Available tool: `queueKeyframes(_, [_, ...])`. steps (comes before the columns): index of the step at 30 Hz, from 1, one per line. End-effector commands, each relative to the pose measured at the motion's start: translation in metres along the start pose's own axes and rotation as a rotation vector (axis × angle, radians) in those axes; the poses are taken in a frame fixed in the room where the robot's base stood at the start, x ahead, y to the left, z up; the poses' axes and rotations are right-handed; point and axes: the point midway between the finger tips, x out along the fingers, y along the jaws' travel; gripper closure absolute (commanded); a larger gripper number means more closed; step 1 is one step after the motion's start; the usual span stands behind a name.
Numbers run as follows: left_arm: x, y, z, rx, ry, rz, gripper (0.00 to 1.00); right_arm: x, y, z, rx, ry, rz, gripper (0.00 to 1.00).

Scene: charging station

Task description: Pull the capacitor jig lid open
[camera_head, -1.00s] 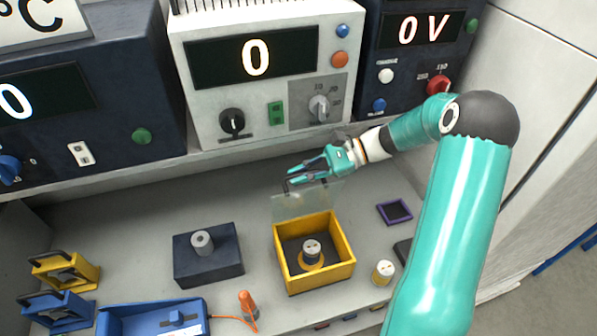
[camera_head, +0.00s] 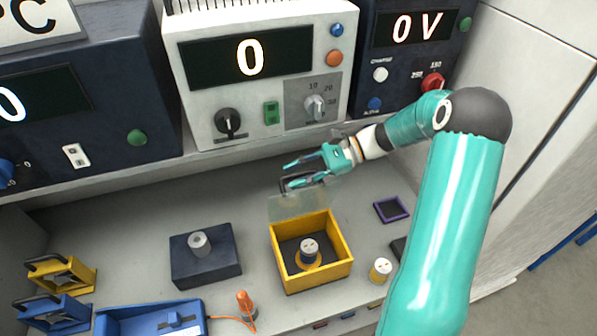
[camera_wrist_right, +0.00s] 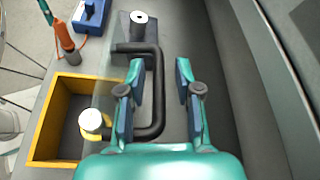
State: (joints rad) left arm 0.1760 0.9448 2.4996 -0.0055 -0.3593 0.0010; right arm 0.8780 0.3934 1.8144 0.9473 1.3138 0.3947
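The yellow capacitor jig box (camera_head: 343,262) stands on the bench with a capacitor (camera_head: 309,249) upright inside. Its clear lid (camera_head: 297,206) stands raised at the box's back edge, and the box top is uncovered. The lid's dark handle (camera_head: 284,185) is by the fingers of my right gripper (camera_head: 306,172). In the right wrist view, the gripper (camera_wrist_right: 160,92) is open, and the handle's long bar (camera_wrist_right: 156,95) lies between the spread fingers without visible grip. The jig box (camera_wrist_right: 42,140) shows at left there. My left gripper is not in view.
A dark block with a grey cylinder (camera_head: 199,243) stands left of the jig. A small capacitor (camera_head: 381,270) and a purple-framed pad (camera_head: 391,210) lie to the right. Instrument panels (camera_head: 250,70) rise behind. An orange-handled tool (camera_head: 246,303) is at the front.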

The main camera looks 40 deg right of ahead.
Motion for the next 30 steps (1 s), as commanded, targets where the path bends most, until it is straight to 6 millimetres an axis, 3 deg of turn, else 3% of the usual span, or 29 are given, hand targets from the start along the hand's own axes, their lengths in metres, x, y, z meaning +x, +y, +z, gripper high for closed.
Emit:
queueKeyframes(16, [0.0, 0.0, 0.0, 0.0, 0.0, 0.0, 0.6, -0.101, 0.002, -0.002, -0.003, 0.015, -0.01, 0.63])
queueKeyframes(21, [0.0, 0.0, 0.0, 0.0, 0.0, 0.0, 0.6, -0.115, 0.003, 0.0, -0.003, 0.01, -0.008, 0.63])
queueKeyframes(30, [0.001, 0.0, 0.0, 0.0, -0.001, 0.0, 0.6, -0.117, 0.003, 0.001, -0.003, 0.006, -0.007, 0.63])
